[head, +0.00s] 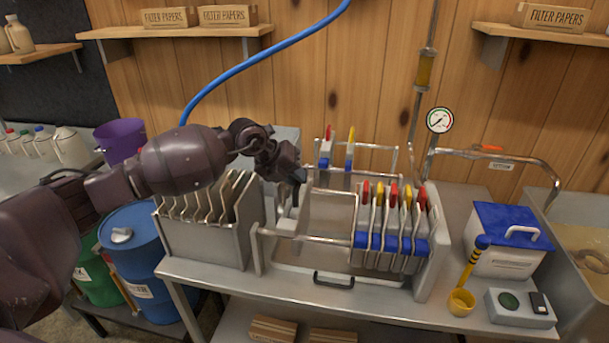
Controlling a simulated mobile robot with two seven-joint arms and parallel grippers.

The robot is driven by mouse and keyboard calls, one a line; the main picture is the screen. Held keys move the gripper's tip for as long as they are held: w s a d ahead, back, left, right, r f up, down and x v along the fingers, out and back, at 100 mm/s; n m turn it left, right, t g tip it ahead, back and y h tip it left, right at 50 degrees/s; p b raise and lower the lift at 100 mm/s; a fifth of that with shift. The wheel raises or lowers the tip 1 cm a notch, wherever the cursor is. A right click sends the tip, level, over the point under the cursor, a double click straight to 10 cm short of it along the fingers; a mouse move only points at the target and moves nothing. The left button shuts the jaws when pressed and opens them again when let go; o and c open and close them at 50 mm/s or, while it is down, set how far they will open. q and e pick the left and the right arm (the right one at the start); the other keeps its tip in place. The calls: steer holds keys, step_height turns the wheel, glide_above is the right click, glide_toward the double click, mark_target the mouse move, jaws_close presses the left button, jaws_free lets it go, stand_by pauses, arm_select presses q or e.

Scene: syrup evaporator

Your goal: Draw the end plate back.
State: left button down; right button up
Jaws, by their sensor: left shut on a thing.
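A filter press stands on the metal bench, with two horizontal rails. A pack of plates (390,225) with red and yellow tabs and blue lower parts is at the right end of the rails, beside a grey end block (433,250). My right gripper is not in view.
A metal rack (207,240) of plates stands left of the press. Two tabbed plates (337,150) stand behind it. A blue hose (262,60) hangs above.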

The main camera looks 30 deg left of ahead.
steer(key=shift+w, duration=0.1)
arm_select(q)
steer(key=c, duration=1.1)
jaws_free()
steer(key=v, duration=1)
steer(key=shift+r+p, duration=0.3)
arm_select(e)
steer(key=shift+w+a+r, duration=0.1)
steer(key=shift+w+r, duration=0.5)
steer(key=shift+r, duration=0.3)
arm_select(q)
steer(key=shift+s, duration=0.15)
